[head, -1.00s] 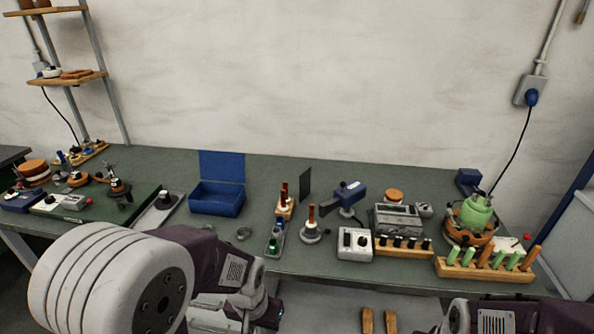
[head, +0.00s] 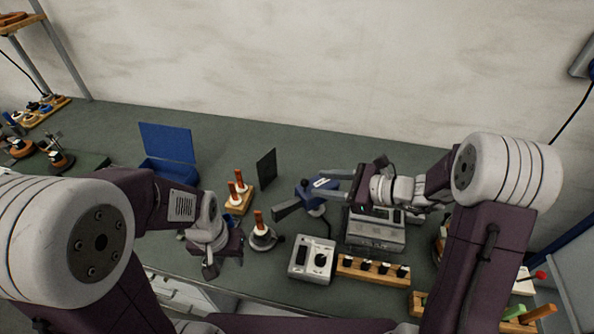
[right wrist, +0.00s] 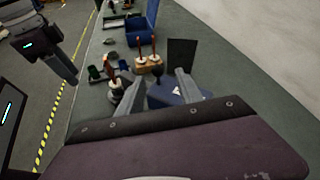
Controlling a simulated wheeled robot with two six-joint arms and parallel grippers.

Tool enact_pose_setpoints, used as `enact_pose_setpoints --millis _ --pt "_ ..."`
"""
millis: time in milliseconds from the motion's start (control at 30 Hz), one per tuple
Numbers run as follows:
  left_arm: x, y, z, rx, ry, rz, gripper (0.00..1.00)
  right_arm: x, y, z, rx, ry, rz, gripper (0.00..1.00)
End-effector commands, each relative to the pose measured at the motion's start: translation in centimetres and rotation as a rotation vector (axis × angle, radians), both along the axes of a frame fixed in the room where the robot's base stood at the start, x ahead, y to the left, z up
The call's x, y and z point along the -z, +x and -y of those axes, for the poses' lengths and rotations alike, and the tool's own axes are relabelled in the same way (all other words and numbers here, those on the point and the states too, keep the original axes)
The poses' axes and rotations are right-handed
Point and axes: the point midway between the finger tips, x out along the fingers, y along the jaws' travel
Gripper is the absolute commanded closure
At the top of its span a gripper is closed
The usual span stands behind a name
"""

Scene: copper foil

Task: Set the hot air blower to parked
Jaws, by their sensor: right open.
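The hot air blower (head: 316,191) is a blue body with a dark grey nozzle pointing left, standing on the bench. It also shows in the right wrist view (right wrist: 178,93), partly hidden behind a finger. My right gripper (head: 329,184) is open, its fingers pointing left at the blower's right side; whether they touch it I cannot tell. The fingers also show in the right wrist view (right wrist: 157,82). A grey control box (head: 312,261) with a dark knob stands in front of the blower. My left gripper (head: 210,264) hangs low over the bench's front left; its jaws are unclear.
A dark upright panel (head: 266,169) and a wooden block with copper-coloured rods (head: 239,198) stand left of the blower. A round-based rod holder (head: 262,238) is near the nozzle. A grey instrument (head: 376,232) and a wooden rack (head: 373,271) stand at right. An open blue box (head: 168,150) is further left.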

Motion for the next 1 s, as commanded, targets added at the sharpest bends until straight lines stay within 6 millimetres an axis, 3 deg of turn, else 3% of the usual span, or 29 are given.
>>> enact_pose_setpoints --millis 133,500,867,1000 --pt "-0.1 0.0 0.0 0.0 0.0 0.0 0.64 0.5 0.4 -1.1 -0.005 -0.001 -0.002 0.57" --pt "-0.8 0.0 0.0 0.0 0.0 0.0 0.64 3.1 3.0 -7.0 -0.006 -0.005 -0.001 0.57" --pt "-0.8 0.0 0.0 0.0 0.0 0.0 0.64 3.5 3.4 -7.7 -0.003 -0.005 0.001 0.57" --pt "-0.8 0.0 0.0 0.0 0.0 0.0 0.64 3.5 3.4 -7.7 -0.003 -0.005 0.001 0.96"
